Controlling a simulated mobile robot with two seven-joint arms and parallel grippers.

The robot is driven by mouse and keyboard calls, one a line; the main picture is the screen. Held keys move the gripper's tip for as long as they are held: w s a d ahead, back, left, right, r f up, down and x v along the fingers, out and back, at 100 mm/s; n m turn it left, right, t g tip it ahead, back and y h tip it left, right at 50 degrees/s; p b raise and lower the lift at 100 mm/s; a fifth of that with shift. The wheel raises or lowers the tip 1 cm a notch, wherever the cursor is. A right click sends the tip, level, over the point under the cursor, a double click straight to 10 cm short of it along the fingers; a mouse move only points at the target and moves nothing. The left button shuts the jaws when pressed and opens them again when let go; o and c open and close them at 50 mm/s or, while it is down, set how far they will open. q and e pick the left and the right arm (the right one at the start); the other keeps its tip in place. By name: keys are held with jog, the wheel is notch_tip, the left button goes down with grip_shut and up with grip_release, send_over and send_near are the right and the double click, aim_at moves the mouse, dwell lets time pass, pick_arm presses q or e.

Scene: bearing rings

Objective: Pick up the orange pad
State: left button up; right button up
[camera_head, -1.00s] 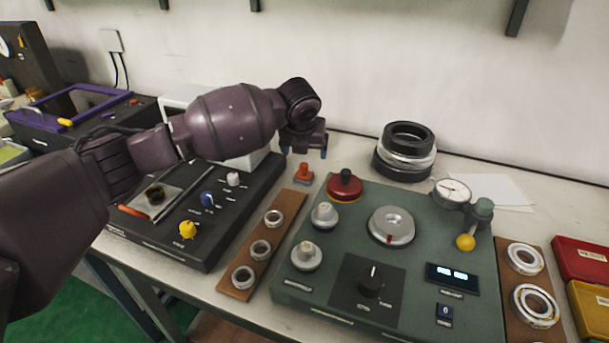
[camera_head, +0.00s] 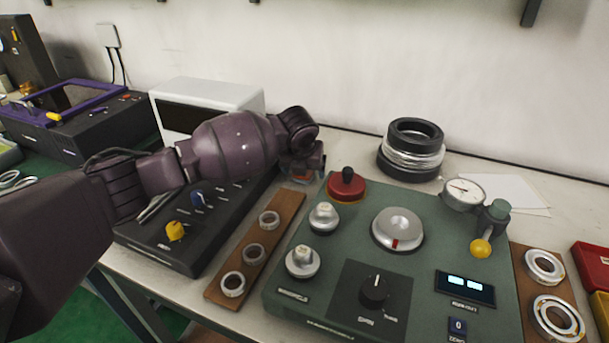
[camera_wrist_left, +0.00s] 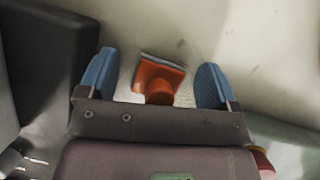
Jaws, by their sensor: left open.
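The orange pad (camera_wrist_left: 158,79) lies on the pale bench top in the left wrist view, with a flat head and a knob toward my gripper. My left gripper (camera_wrist_left: 156,84) is open, with one blue-lined finger on each side of the pad and a gap on both sides. My right gripper is not in view.
A green console (camera_head: 345,220) with a red knob (camera_head: 346,186) stands just right of the gripper. A black control box (camera_head: 190,235) and a wooden strip with rings (camera_head: 284,208) are to the left. Stacked dark rings (camera_head: 411,150) stand behind the console.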

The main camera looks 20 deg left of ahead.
pick_arm(q)
jog(key=shift+r, duration=0.25)
jog(key=c, duration=0.9)
jog(key=shift+c, duration=0.3)
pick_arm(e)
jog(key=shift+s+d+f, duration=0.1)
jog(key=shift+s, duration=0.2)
pick_arm(q)
notch_tip(320, 180, up, 7)
jog(key=shift+f+p, duration=0.1)
jog(key=shift+p, duration=0.7)
notch_tip(320, 180, up, 13)
jog(key=shift+r+p, duration=0.1)
jog(key=shift+p, duration=1.1)
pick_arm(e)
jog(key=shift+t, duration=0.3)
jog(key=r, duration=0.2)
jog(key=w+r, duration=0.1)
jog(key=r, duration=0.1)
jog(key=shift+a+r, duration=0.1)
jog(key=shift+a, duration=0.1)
